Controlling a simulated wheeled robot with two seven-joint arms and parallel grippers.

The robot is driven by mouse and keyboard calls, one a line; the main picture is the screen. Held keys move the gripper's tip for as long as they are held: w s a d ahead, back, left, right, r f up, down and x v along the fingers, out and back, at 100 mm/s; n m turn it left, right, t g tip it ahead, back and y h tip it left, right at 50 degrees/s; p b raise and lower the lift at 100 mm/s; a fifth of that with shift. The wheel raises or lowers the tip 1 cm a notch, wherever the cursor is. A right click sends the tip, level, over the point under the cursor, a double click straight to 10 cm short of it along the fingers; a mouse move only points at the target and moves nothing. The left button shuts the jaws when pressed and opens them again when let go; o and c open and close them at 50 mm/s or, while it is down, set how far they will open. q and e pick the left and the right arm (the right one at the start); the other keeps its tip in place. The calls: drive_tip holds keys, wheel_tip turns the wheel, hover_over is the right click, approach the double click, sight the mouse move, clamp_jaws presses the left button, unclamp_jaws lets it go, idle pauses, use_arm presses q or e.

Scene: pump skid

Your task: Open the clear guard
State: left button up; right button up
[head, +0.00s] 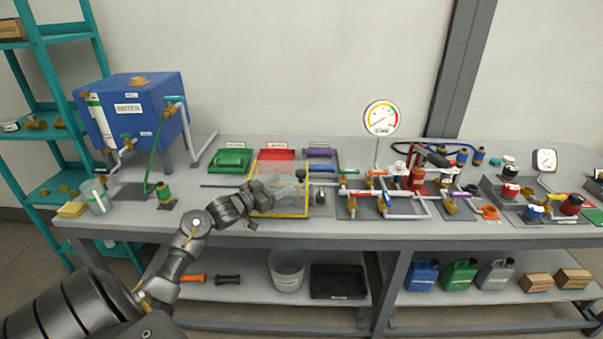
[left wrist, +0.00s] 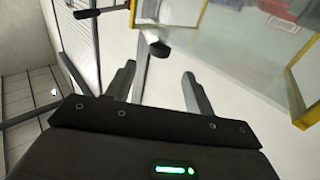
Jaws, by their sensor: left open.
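The clear guard (head: 293,214) is a see-through panel with a yellow frame, standing on the bench left of the pipework. My left gripper (head: 266,196) is at the left part of this frame in the head view and partly covers it. In the left wrist view the two fingers (left wrist: 158,72) are apart with nothing between them. A dark-tipped knob (left wrist: 158,47) lies just beyond the fingertips. The guard's yellow frame (left wrist: 297,100) and clear panel show beyond them, up and to the right. I cannot tell whether the fingers touch the guard. My right gripper is not in view.
A red bin (head: 276,155), a green bin (head: 232,160) and a purple item (head: 319,153) stand behind the guard. Pipework with a large gauge (head: 381,118) is close on the right. A blue tank (head: 130,108) stands at the left. Bench front is mostly clear.

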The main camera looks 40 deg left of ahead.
sight(297, 176)
use_arm(q)
drive_tip(key=w, duration=0.3)
drive_tip(key=shift+w+d+p, duration=0.3)
drive_tip(key=shift+w+p, duration=0.05)
drive_tip(key=shift+w, duration=0.05)
drive_tip(key=w, duration=0.5)
drive_tip(key=shift+d+p, duration=0.3)
drive_tip(key=shift+p, duration=0.1)
drive_tip(key=shift+w+d+f, duration=0.1)
drive_tip(key=shift+w+f, duration=0.05)
drive_tip(key=shift+w, duration=0.35)
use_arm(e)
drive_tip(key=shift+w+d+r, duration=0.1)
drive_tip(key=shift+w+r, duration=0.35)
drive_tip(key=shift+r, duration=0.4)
use_arm(q)
drive_tip(key=shift+c, duration=1)
clamp_jaws()
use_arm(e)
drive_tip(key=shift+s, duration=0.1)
